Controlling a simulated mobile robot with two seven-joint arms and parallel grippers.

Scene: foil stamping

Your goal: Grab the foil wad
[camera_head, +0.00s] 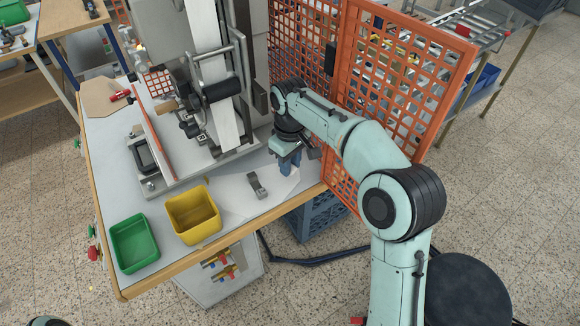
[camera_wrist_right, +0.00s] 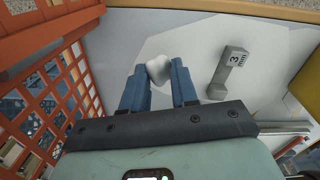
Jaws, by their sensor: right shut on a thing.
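The foil wad (camera_wrist_right: 159,69) is a small, crumpled, whitish-silver lump. In the right wrist view it sits between the blue fingertips of my right gripper (camera_wrist_right: 162,78), which is shut on it. In the head view my right gripper (camera_head: 289,163) points down over the right part of the workbench, and the wad is hidden there. I cannot tell whether the wad is still touching the table. My left gripper is not in view; only a dark bit of my own body shows at the bottom left corner.
A grey stamp block marked 3 (camera_wrist_right: 229,72) lies beside my right gripper; it also shows in the head view (camera_head: 257,186). A yellow bin (camera_head: 194,234) and a green bin (camera_head: 114,256) stand at the front. The stamping machine (camera_head: 168,176) is behind. An orange mesh guard (camera_head: 440,75) stands close to my right arm.

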